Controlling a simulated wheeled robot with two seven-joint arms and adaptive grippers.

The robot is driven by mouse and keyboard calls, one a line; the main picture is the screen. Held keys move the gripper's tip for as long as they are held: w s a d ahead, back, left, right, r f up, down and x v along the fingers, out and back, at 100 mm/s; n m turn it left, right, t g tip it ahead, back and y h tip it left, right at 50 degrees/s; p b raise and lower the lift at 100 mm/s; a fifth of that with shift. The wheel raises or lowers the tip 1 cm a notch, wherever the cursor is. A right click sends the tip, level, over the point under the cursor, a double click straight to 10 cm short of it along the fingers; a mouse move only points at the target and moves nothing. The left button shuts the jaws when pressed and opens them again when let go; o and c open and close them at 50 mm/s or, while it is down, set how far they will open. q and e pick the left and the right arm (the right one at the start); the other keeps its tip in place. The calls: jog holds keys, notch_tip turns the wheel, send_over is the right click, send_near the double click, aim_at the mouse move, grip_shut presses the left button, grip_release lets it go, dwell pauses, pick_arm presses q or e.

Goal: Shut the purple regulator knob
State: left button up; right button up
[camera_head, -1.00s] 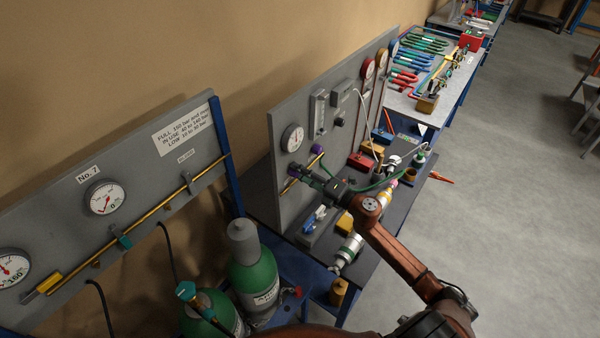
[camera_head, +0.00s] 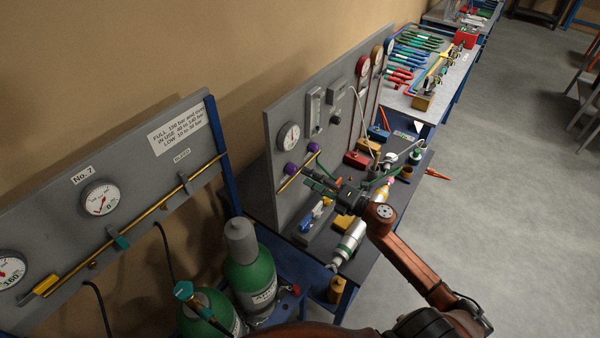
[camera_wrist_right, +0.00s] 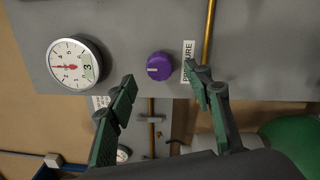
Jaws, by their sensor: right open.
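Two purple knobs sit on the grey upright panel in the head view: one lower left (camera_head: 290,169) below the dial gauge (camera_head: 289,136), one further right (camera_head: 313,147). My right gripper (camera_head: 308,179) is just in front of the panel, close to the lower left knob but apart from it. In the right wrist view one purple knob (camera_wrist_right: 159,66) with a light mark on its face shows ahead, between the spread fingers of the open, empty gripper (camera_wrist_right: 160,76). I cannot tell for sure how far the knob is turned. My left gripper is not in view.
In the wrist view a white gauge (camera_wrist_right: 75,64) is left of the knob, a label (camera_wrist_right: 188,60) and brass tube (camera_wrist_right: 208,32) to its right. A bench with tools, a yellow block (camera_head: 343,222) and a silver-green cylinder (camera_head: 349,240) lies below. Green gas cylinders (camera_head: 250,270) stand left.

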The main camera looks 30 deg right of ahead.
jog(key=v, duration=0.6)
dwell(0.4)
